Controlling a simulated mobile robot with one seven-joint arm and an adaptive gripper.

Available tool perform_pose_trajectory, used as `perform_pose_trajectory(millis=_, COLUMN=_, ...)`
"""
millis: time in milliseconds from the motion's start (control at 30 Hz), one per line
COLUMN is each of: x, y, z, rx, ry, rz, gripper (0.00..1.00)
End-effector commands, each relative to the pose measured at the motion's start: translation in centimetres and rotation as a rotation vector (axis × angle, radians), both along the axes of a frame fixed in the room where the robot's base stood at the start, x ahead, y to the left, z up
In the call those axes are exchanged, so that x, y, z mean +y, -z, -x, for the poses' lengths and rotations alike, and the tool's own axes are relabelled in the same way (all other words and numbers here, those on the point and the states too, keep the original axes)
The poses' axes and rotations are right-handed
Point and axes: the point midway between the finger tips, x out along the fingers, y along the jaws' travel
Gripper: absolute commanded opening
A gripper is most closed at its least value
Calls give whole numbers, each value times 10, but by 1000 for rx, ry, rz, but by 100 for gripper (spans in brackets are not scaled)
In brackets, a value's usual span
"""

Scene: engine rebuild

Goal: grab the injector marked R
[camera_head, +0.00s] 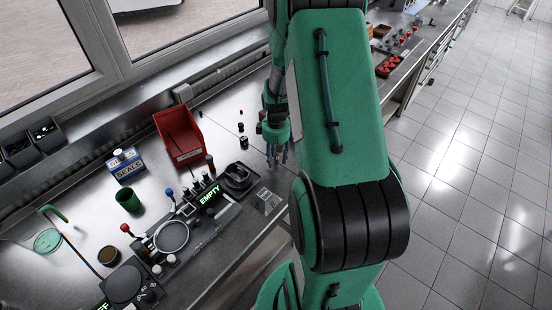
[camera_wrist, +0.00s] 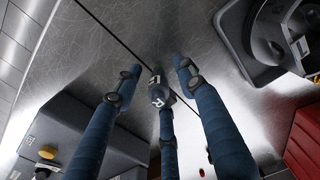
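My gripper (camera_wrist: 158,72) shows three blue fingers in the wrist view, spread apart around a small dark injector with a pale R on it (camera_wrist: 159,97). The injector is between the fingertips, partly behind the middle finger, with visible gaps to the left and right fingers. I cannot tell whether the middle finger touches it. In the head view my gripper (camera_head: 278,152) points down over the right part of the steel bench; the R injector cannot be picked out there.
Several small dark parts (camera_head: 243,142) stand on the bench left of my gripper. The red bin's edge (camera_wrist: 306,140) also shows at right in the wrist view.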

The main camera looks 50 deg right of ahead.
Motion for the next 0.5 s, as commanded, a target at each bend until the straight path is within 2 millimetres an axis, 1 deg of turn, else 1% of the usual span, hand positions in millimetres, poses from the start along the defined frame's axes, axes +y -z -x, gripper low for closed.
perform_pose_trajectory(millis=33, x=0, y=5, z=0, rx=1, ry=0, rz=-1, gripper=40)
perform_pose_trajectory(millis=133, x=0, y=9, z=0, rx=0, ry=0, rz=0, gripper=40)
perform_pose_trajectory(millis=500, x=0, y=9, z=0, rx=-1, ry=0, rz=1, gripper=40)
